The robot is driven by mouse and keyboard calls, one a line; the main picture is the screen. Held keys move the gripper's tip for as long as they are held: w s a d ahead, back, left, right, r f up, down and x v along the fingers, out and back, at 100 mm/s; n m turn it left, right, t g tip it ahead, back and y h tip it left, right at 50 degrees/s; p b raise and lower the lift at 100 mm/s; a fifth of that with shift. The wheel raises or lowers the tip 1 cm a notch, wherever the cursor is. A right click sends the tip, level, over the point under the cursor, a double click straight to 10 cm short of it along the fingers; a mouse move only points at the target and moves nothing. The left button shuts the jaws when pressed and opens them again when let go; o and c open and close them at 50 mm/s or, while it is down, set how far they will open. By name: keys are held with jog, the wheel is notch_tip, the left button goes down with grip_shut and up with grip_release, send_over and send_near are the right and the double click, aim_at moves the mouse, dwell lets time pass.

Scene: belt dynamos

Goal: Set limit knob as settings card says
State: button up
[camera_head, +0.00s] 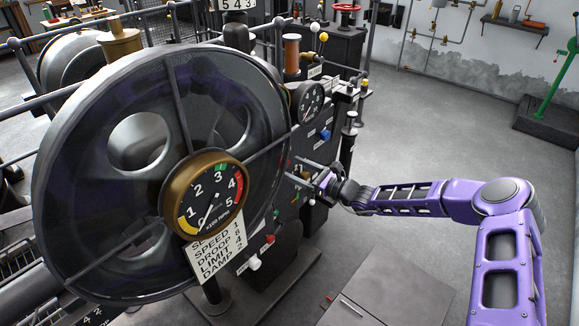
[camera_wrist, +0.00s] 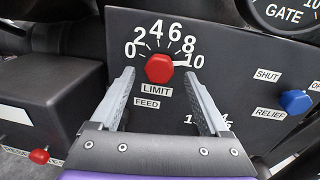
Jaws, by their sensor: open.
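The red hexagonal limit knob (camera_wrist: 159,69) sits on a dark panel in the wrist view, above the LIMIT label (camera_wrist: 157,90). Its scale runs from 0 to 10, and a white pointer mark on its right side points near 10. My gripper (camera_wrist: 160,77) is open, with one finger at each side of the knob in the picture; contact is not visible. In the head view my gripper (camera_head: 299,168) reaches left toward the machine's panel. The settings card (camera_head: 216,254) hangs below the round gauge; its LIMIT line seems to read 4, in small, slanted print.
A blue knob (camera_wrist: 296,102) marked RELIEF and SHUT is to the right. A GATE dial (camera_wrist: 284,12) is above it. A small red knob (camera_wrist: 39,156) is at lower left. The large wheel (camera_head: 140,130) stands left of my gripper. Open floor (camera_head: 440,120) lies behind my arm.

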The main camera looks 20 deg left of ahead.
jog(key=shift+x, duration=1.15)
grip_shut()
